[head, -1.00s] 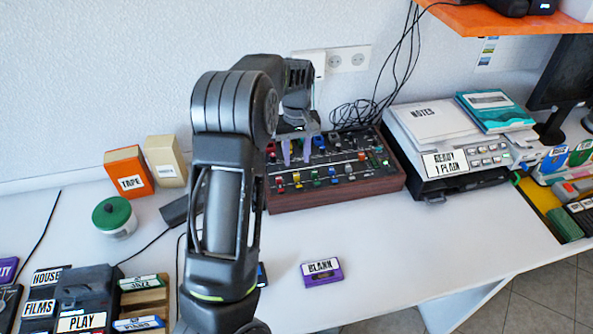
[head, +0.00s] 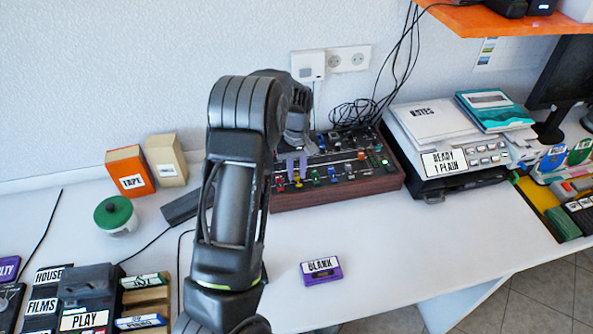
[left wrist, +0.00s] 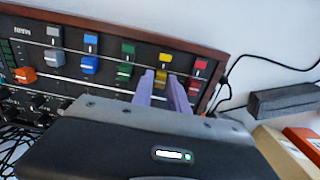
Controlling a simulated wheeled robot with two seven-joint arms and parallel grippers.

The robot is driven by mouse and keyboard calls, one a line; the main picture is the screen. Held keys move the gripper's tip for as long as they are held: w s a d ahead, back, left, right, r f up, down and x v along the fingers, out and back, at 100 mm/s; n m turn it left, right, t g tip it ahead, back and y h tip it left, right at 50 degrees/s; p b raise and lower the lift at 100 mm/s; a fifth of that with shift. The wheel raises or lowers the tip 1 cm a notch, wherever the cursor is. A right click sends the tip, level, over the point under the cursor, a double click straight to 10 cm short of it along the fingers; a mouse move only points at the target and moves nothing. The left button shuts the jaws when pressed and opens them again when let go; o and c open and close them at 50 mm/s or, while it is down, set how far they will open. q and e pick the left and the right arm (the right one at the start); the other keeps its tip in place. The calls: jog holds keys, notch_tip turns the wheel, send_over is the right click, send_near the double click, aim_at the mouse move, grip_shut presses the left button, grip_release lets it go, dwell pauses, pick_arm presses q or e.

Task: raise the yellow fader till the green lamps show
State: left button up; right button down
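The mixer (head: 345,187) is a dark panel in a wooden case at the back of the desk. Its yellow fader (head: 298,182) is near the panel's left end; it also shows in the left wrist view (left wrist: 162,76), between a green and a red fader. My left gripper (head: 297,165) has its two purple fingers close together, one on each side of the yellow cap. The fingers (left wrist: 161,79) look closed onto it, though the contact itself is partly hidden. Small green lamps (left wrist: 7,52) stand in a column at the panel's far end; whether they are lit is unclear. My right gripper is out of view.
The red fader (left wrist: 199,70) and green fader (left wrist: 125,70) stand close beside the fingers. A purple BLANK cassette (head: 321,270) lies in front of the mixer.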

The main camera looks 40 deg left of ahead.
pick_arm(q)
grip_shut()
dwell(1.0)
